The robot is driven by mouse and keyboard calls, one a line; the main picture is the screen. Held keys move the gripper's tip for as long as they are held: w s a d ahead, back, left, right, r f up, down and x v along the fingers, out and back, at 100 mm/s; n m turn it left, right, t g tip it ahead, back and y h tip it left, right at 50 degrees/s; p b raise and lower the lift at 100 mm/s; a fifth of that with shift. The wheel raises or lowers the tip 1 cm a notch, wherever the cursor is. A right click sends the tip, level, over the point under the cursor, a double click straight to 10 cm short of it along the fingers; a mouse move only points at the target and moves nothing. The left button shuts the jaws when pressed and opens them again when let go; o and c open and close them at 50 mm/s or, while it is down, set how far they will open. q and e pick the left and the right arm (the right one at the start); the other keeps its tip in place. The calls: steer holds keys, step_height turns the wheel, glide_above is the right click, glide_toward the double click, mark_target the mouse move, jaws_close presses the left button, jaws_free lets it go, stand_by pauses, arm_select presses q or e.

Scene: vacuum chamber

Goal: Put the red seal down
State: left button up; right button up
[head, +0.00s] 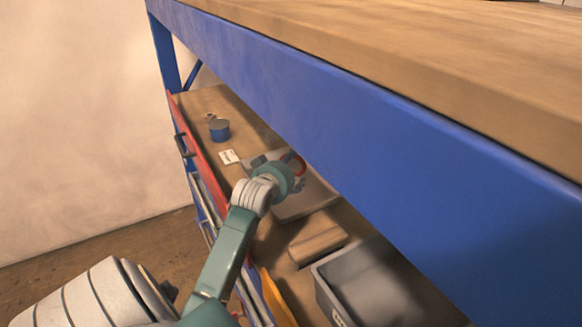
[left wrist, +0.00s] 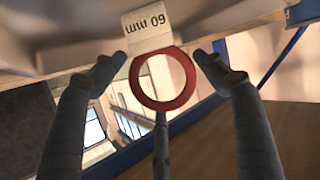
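The red seal (left wrist: 189,78) is a ring seen face-on in the left wrist view, centred among the fingers of my left gripper (left wrist: 160,68). The finger at the bottom meets its rim; the two side fingertips stand close, with narrow gaps showing, so a firm grip is unclear. In the head view the seal (head: 299,160) shows as a red arc just beyond my left gripper (head: 296,180), over a light grey tray (head: 318,199) on the lower shelf. A white "60 mm" label (left wrist: 147,24) is behind the seal. My right gripper is out of view.
The blue beam (head: 370,120) and wooden top (head: 430,50) overhang the shelf. A blue can (head: 219,130) and white card (head: 229,157) lie behind the tray. A wooden block (head: 317,240) and grey bin (head: 375,290) stand in front.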

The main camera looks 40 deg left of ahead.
arm_select(q)
steer(key=shift+o, duration=0.4)
steer(key=shift+r, duration=0.15)
steer(key=b+v, duration=0.2)
steer(key=v, duration=0.5)
steer(key=shift+s, duration=0.3)
steer(key=shift+w+d+r, duration=0.1)
steer(key=shift+r, duration=0.05)
